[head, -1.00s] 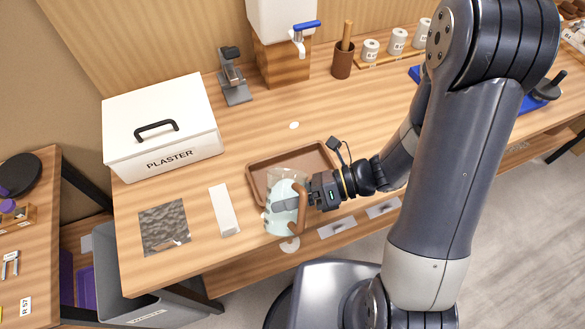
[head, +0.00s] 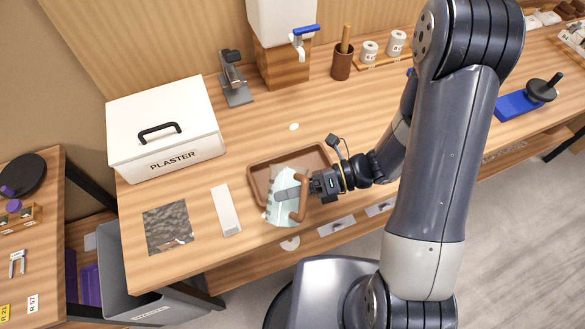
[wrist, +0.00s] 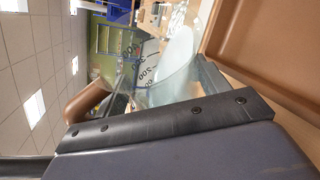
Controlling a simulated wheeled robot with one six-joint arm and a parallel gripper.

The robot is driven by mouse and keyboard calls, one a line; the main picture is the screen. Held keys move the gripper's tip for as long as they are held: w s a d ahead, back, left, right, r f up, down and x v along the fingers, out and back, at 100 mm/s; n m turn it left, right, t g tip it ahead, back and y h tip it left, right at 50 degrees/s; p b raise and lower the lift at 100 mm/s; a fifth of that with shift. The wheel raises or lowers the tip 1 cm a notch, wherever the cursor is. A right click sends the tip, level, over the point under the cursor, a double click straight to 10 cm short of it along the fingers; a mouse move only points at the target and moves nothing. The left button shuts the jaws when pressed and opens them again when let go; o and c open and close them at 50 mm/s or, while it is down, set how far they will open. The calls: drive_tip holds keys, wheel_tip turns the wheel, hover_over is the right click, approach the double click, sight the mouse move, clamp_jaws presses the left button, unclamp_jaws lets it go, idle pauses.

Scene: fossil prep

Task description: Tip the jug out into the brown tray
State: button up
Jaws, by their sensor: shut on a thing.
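The jug (head: 284,211) is clear with a brown handle and pale liquid inside. My gripper (head: 300,190) is shut on it and holds it tilted over the front part of the brown tray (head: 258,164). In the wrist view the jug (wrist: 165,88) shows its volume markings and a whitish content, with the handle (wrist: 88,101) at the left. The brown tray (wrist: 265,45) fills the upper right there. I cannot see any liquid in the tray; the jug hides part of it.
A white plaster box (head: 170,110) stands at the back left. A white block (head: 226,210) and a dark textured slab (head: 168,226) lie left of the tray. A water dispenser (head: 282,40) and a grey stand (head: 235,85) are behind. The table between is mostly clear.

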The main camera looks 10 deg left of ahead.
sight(305, 171)
drive_tip(key=shift+w+r+m+p, duration=0.25)
drive_tip(key=shift+w+m+p, duration=0.15)
drive_tip(key=shift+w+p, duration=0.35)
drive_tip(key=shift+r+m+g, duration=0.45)
drive_tip(key=shift+m+g, duration=0.05)
drive_tip(key=shift+m, duration=0.2)
drive_tip(key=shift+w+y, duration=0.1)
drive_tip(key=shift+y, duration=0.2)
drive_tip(key=shift+w+r+m, duration=0.1)
drive_tip(key=shift+r+m, duration=0.3)
drive_tip(key=shift+m, duration=0.2)
drive_tip(key=shift+y, duration=0.3)
drive_tip(key=shift+w+r+m+g, duration=0.25)
drive_tip(key=shift+r+m+g, duration=0.15)
drive_tip(key=shift+m, duration=0.3)
drive_tip(key=shift+r, duration=0.1)
